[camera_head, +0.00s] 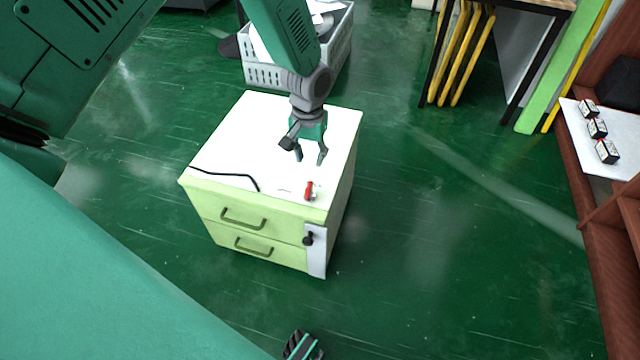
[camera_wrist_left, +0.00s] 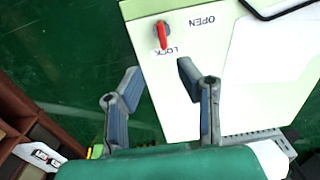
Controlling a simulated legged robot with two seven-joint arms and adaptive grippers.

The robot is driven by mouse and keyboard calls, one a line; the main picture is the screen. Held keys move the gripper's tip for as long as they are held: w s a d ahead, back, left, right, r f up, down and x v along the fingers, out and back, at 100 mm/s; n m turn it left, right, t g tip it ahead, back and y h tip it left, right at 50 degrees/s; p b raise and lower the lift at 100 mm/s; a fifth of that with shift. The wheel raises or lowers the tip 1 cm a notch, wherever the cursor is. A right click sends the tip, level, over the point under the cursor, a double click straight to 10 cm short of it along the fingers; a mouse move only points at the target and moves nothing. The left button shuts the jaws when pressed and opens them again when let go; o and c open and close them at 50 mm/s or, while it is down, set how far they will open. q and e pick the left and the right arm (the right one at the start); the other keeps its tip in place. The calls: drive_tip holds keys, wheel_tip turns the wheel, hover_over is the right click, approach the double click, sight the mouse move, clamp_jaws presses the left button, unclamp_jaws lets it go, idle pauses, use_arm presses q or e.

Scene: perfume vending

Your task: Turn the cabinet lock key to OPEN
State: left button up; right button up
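A small red key (camera_head: 309,190) stands in a lock near the front right corner of the white top of a pale green cabinet (camera_head: 235,145). In the left wrist view, the red key (camera_wrist_left: 162,36) is beside the printed word LOCK (camera_wrist_left: 166,50); the word OPEN (camera_wrist_left: 203,20) is to its right. The key's handle lies along the direction of LOCK, not toward OPEN. My left gripper (camera_head: 310,160) is open and empty above the cabinet top, behind the key. In the left wrist view its fingers (camera_wrist_left: 158,72) are spread, apart from the key.
A black cable or handle (camera_head: 225,174) lies on the cabinet top. The front has two drawers and a dark latch (camera_head: 308,239) on a white strip. A white basket (camera_head: 265,72) stands behind. A brown shelf (camera_head: 600,260) with small boxes (camera_head: 597,129) is right. Floor between is clear.

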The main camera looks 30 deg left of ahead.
use_arm(q)
drive_tip(key=b, duration=0.2)
hover_over(308, 185)
drive_tip(key=f, duration=0.6)
drive_tip(key=shift+d+f, duration=0.2)
drive_tip(key=shift+d, duration=0.2)
drive_tip(key=f, duration=0.2)
drive_tip(key=a+f+b, duration=0.1)
drive_tip(key=f, duration=0.2)
drive_tip(key=shift+f, duration=0.15)
drive_tip(key=shift+d+f, duration=0.1)
drive_tip(key=shift+f, duration=0.05)
drive_tip(key=shift+d, duration=0.35)
drive_tip(key=shift+a, duration=0.1)
drive_tip(key=c, duration=0.7)
drive_tip(key=shift+a, duration=0.25)
clamp_jaws()
